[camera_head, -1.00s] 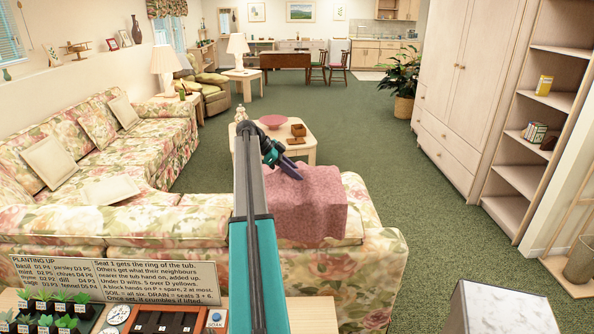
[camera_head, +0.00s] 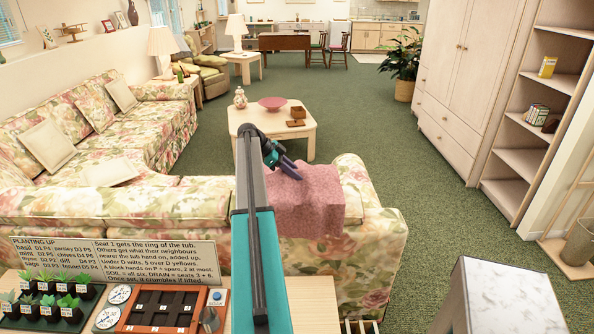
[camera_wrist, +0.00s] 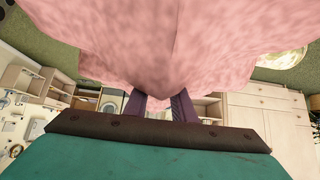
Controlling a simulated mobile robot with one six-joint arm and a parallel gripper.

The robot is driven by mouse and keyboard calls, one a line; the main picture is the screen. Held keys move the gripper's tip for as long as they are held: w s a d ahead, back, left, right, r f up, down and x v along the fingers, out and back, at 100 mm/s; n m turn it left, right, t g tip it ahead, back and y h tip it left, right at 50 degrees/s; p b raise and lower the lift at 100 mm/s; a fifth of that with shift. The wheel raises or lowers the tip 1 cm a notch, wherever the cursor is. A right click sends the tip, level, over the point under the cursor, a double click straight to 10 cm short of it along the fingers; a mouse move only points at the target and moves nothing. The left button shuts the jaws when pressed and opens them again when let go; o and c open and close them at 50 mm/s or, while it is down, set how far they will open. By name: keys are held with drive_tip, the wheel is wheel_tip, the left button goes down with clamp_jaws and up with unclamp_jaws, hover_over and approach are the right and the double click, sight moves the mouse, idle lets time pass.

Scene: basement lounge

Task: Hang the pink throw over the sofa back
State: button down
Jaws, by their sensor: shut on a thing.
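The pink throw (camera_head: 308,205) hangs in folds below my gripper, at the right end of the near sofa back. Its lower part covers some of the sofa back's floral top and near side. My gripper (camera_head: 290,170) is at the throw's upper left edge, shut on it. In the wrist view the throw (camera_wrist: 165,35) fills the upper middle, and the gripper fingers (camera_wrist: 160,108) run up to its edge; their tips are hidden by the cloth. The floral sofa (camera_head: 340,262) runs across the near side and along the left wall. I cannot tell how much of the throw's weight rests on it.
A coffee table (camera_head: 305,120) with a pink bowl (camera_head: 272,103) stands beyond the sofa. A planting sign (camera_head: 115,258), seedling pots and a tray are on a near surface at lower left. A pale block-like surface (camera_head: 510,295) is at lower right. Green carpet (camera_head: 425,200) is clear on the right.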

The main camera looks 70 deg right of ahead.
sight(275, 172)
drive_tip(key=shift+f+b, duration=0.5)
drive_tip(key=shift+f, duration=3.25)
drive_tip(key=c, duration=1.4)
unclamp_jaws()
drive_tip(key=b+v, duration=0.3)
drive_tip(key=v, duration=1)
drive_tip(key=shift+w+a+r+b, duration=0.15)
drive_tip(key=shift+w+r+b, duration=0.15)
drive_tip(key=shift+b, duration=0.1)
